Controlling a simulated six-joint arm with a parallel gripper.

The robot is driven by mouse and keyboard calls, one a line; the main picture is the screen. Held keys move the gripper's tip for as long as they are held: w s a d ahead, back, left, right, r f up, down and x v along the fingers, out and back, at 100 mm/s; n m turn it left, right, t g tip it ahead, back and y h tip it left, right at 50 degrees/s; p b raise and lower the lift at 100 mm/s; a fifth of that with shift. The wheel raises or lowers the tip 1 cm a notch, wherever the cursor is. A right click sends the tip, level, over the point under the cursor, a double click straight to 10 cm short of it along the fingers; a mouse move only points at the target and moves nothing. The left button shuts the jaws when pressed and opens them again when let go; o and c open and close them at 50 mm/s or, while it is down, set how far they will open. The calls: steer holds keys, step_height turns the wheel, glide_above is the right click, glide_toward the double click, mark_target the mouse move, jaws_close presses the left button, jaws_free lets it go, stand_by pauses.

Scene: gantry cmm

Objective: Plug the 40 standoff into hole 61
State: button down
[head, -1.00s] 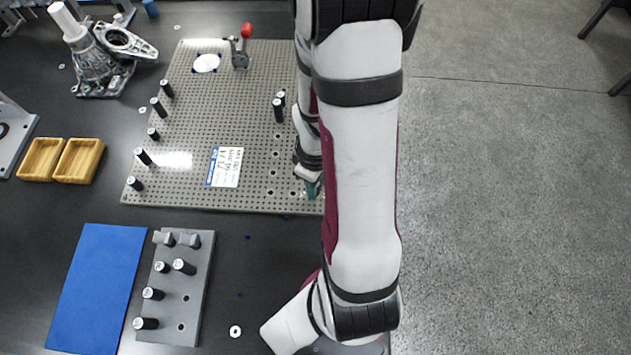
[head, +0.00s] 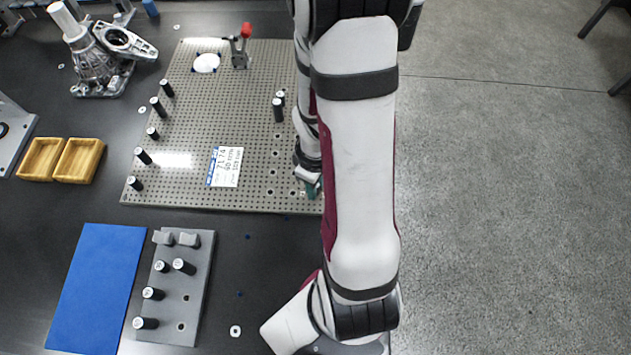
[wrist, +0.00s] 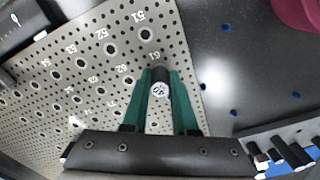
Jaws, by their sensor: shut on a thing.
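My gripper (wrist: 161,78) has green fingers shut on a black standoff (wrist: 160,84) with a white numbered end, too small to read surely. In the wrist view the standoff is over the edge region of the perforated plate (wrist: 40,112), beside the printed 62 and below the printed 51. Hole 61 is not visible; the standoff and fingers cover the spot right of hole 62 (wrist: 129,80). I cannot tell whether the standoff touches the plate. In the head view the green fingers (head: 312,190) show at the plate's near right corner, and my arm hides most of the gripper.
Several standoffs stand on the plate's left side, and two (head: 278,110) near its middle right. A grey rack (head: 207,262) holds more standoffs beside a blue mat (head: 95,285). A toggle clamp (head: 239,55) and a label card (head: 225,167) are on the plate.

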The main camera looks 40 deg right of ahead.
steer(key=shift+f, duration=0.6)
steer(key=c, duration=0.6)
jaws_free()
steer(key=shift+r, duration=0.1)
step_height(320, 180, up, 16)
steer(key=s+a+r+m+y, duration=0.1)
steer(key=s+a+m, duration=0.3)
steer(key=a, duration=0.4)
steer(key=s+a+r+m, duration=0.3)
steer(key=s+a+m, duration=0.1)
steer(key=a, duration=0.4)
steer(key=shift+s+a+m+y, duration=0.2)
steer(key=shift+m+y, duration=0.2)
steer(key=shift+m, duration=0.2)
